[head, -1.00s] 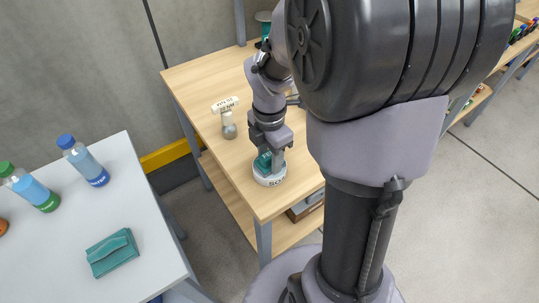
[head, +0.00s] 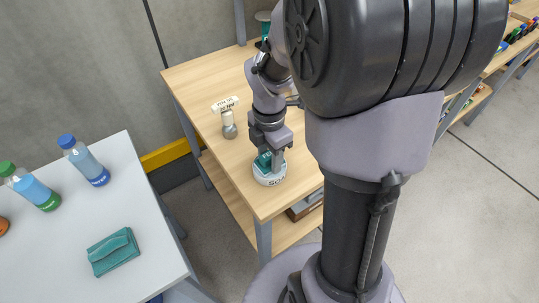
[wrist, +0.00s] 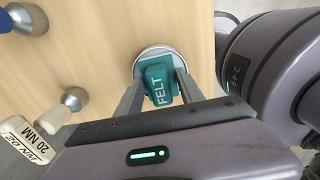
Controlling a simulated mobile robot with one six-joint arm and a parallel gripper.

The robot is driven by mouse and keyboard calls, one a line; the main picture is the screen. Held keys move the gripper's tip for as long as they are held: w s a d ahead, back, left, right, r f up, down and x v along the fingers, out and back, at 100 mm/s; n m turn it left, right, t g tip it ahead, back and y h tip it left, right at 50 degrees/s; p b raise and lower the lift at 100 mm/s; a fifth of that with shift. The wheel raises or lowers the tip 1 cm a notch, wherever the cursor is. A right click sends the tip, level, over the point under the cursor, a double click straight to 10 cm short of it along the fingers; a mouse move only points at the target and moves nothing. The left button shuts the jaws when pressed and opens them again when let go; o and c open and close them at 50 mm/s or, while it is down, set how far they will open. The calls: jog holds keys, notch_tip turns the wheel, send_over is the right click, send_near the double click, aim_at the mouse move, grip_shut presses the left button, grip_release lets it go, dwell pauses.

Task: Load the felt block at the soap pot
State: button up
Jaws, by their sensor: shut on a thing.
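The teal felt block (wrist: 157,86), marked FELT, is between the two fingers of my gripper (wrist: 159,95) in the wrist view. My gripper is shut on it. In the head view my gripper (head: 270,157) points down at the white soap pot (head: 269,178) near the front corner of the wooden table. The block (head: 263,160) shows there at the pot's top. The pot's pale rim (wrist: 152,52) shows behind the block in the wrist view. I cannot tell how deep the block sits in the pot.
A knob-shaped tool (head: 229,125) stands beside a white label marked 20 NM (head: 225,104) on the wooden table (head: 205,80). At left a white table (head: 60,230) bears a blue-capped bottle (head: 84,160), a green-capped bottle (head: 30,187) and a folded teal cloth (head: 113,252).

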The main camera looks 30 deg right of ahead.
aim_at(270, 154)
jog(key=shift+s, duration=0.1)
notch_tip(270, 154, up, 7)
jog(key=p, duration=0.7)
jog(key=shift+r, duration=0.1)
dwell(0.5)
